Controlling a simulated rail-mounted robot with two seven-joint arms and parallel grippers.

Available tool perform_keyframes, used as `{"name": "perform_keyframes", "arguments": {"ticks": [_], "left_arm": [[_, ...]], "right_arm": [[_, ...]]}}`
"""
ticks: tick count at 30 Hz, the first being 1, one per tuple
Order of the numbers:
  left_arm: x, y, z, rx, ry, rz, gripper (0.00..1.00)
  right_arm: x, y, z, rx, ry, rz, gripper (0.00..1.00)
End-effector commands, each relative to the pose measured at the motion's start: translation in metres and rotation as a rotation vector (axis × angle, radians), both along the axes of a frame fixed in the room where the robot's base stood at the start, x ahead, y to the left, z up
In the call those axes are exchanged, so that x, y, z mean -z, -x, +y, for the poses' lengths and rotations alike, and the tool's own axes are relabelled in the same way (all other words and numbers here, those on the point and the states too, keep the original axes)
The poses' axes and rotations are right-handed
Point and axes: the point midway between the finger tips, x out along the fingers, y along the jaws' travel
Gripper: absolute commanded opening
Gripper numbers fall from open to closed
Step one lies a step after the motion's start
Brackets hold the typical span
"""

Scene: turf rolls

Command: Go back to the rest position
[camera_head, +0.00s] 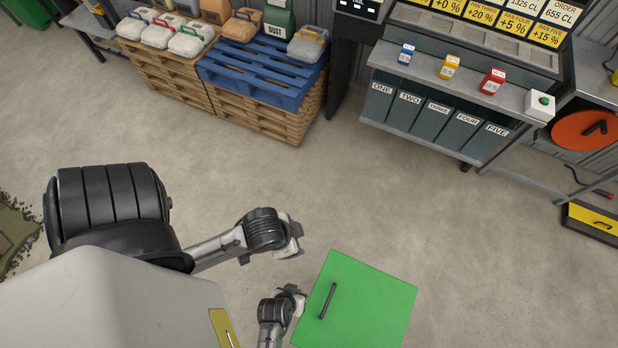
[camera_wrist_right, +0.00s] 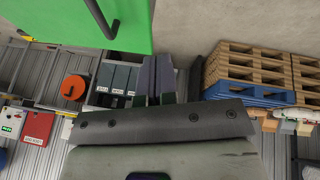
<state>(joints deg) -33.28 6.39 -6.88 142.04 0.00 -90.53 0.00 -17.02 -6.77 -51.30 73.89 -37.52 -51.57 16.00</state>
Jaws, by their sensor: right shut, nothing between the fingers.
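My left gripper (camera_head: 292,238) is at the end of the arm from the left, above the floor just up and left of the green panel (camera_head: 365,310). Its jaws are too small to read. My right gripper (camera_head: 293,296) appears close by the panel's left edge, near the dark handle (camera_head: 327,301). In the right wrist view, its fingers (camera_wrist_right: 157,80) are together with nothing between them. The green panel (camera_wrist_right: 60,22) fills the upper left there, with its handle (camera_wrist_right: 105,20) close to the fingers. Whether the gripper touches the panel cannot be told.
A bench with labelled bins (camera_head: 437,114) stands at the upper right, bearing small coloured boxes. Pallets (camera_head: 265,120) with bags and containers stand at the upper left. An orange disc (camera_head: 580,131) and a yellow drawer (camera_head: 592,219) are at the right. The middle floor (camera_head: 300,185) is clear.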

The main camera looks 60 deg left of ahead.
Motion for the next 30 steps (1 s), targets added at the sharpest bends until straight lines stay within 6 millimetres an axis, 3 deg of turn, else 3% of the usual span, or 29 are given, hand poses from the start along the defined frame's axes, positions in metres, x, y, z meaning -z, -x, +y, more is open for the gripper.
{"name": "perform_keyframes", "arguments": {"ticks": [6, 17, 23, 26, 30], "left_arm": [[0.001, 0.0, 0.001, 0.002, -0.002, 0.0, 0.69], [0.001, 0.0, 0.004, 0.009, -0.014, -0.001, 0.69], [0.001, 0.0, 0.004, 0.009, -0.013, -0.002, 0.69], [0.001, -0.001, 0.004, 0.008, -0.013, -0.003, 0.69], [0.001, -0.001, 0.003, 0.006, -0.01, -0.002, 0.69]], "right_arm": [[-0.006, 0.013, 0.007, 0.0, 0.0, 0.0, 0.0], [-0.007, 0.014, 0.009, -0.012, 0.006, -0.002, 0.0], [-0.004, 0.026, -0.006, -0.037, 0.117, 0.089, 0.0], [-0.029, 0.018, -0.005, 0.004, 0.103, 0.162, 0.0], [-0.069, -0.014, -0.02, 0.109, 0.036, 0.238, 0.0]]}}
